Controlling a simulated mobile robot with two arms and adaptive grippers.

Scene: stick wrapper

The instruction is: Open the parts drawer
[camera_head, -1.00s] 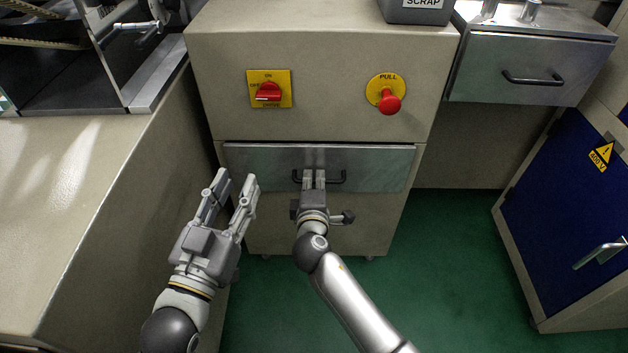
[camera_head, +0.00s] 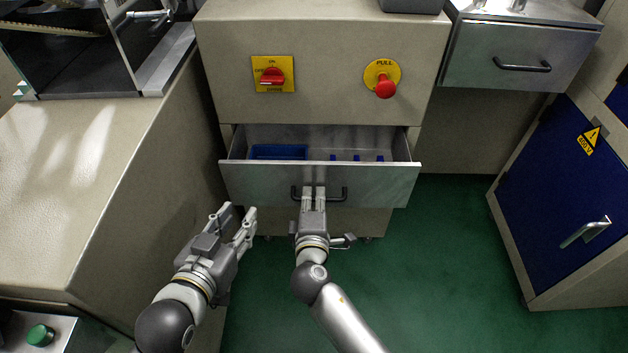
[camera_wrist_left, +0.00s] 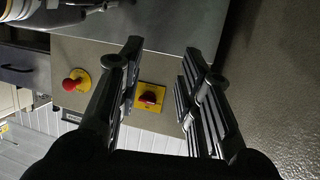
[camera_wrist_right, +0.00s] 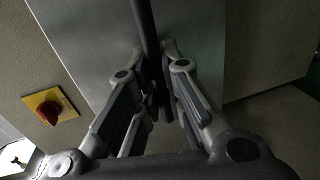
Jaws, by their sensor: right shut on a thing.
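The parts drawer (camera_head: 255,183) is a grey metal drawer in the beige cabinet, and it stands partly pulled out. Inside it a blue bin (camera_head: 278,152) lies at the left and several small blue items (camera_head: 357,158) at the right. My right gripper (camera_head: 314,191) is shut on the drawer's dark bar handle (camera_head: 336,196). In the right wrist view the handle (camera_wrist_right: 147,30) runs between the fingers. My left gripper (camera_head: 236,215) is open and empty, left of the drawer front and apart from it. Its spread fingers show in the left wrist view (camera_wrist_left: 160,75).
A red rotary switch (camera_head: 272,76) and a red pull knob (camera_head: 386,88) are on the cabinet above the drawer. A beige bench (camera_head: 110,190) stands close on the left. A second drawer (camera_head: 515,55) is at upper right. Green floor (camera_head: 440,270) is clear at right.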

